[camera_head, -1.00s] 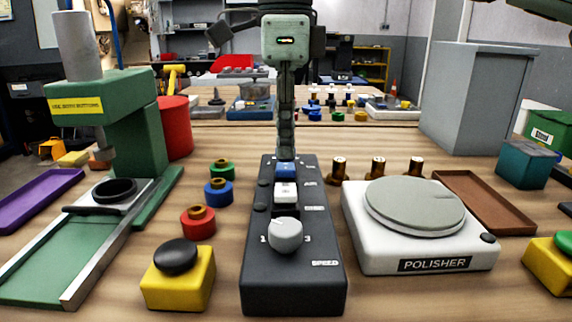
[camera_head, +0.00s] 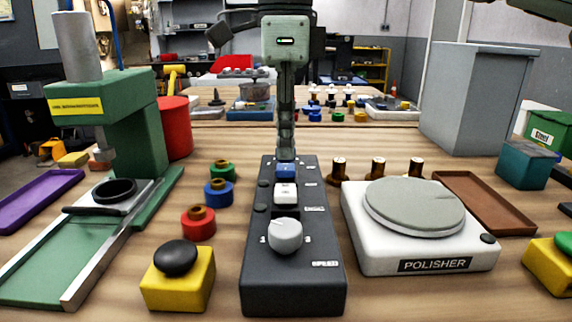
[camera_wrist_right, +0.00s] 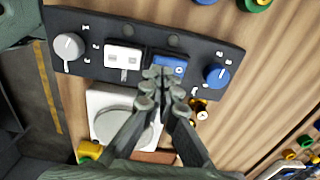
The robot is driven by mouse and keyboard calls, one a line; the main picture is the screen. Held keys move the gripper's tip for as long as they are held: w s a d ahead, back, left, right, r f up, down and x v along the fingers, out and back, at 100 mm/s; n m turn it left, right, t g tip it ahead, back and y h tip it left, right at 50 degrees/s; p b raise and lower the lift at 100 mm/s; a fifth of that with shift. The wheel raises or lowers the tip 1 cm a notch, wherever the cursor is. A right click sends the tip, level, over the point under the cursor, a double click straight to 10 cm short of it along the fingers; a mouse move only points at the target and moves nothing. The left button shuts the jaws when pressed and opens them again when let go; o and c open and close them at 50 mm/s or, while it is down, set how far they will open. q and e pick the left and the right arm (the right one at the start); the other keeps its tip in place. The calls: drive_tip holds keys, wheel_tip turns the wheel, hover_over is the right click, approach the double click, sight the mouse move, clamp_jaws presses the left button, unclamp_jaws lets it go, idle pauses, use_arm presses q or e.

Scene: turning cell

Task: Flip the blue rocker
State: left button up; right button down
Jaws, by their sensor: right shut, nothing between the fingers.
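The blue rocker (camera_head: 286,171) sits on the dark control box (camera_head: 292,292), behind a white rocker (camera_head: 286,192) and a grey speed knob (camera_head: 285,236). My right gripper (camera_head: 286,154) points down at the far part of the box, its fingers shut and empty. In the right wrist view the shut fingertips (camera_wrist_right: 162,76) overlap the near left edge of the blue rocker (camera_wrist_right: 171,64). I cannot tell whether they touch it. The fingers hide part of the box behind the rocker in the head view. My left gripper is not in view.
A blue knob (camera_wrist_right: 216,75) on the box is close beside the fingers. The polisher (camera_head: 418,222) stands right of the box. Several coloured parts, including a red one (camera_head: 198,223), and a yellow button box (camera_head: 179,280) stand left. A green press (camera_head: 132,120) is farther left.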

sight(285, 169)
drive_tip(key=shift+f+b, duration=0.7)
drive_tip(key=shift+f, duration=0.45)
idle(0.4)
drive_tip(key=shift+r, duration=0.1)
wheel_tip(285, 169, up, 7)
drive_tip(key=p, duration=0.6)
idle(0.3)
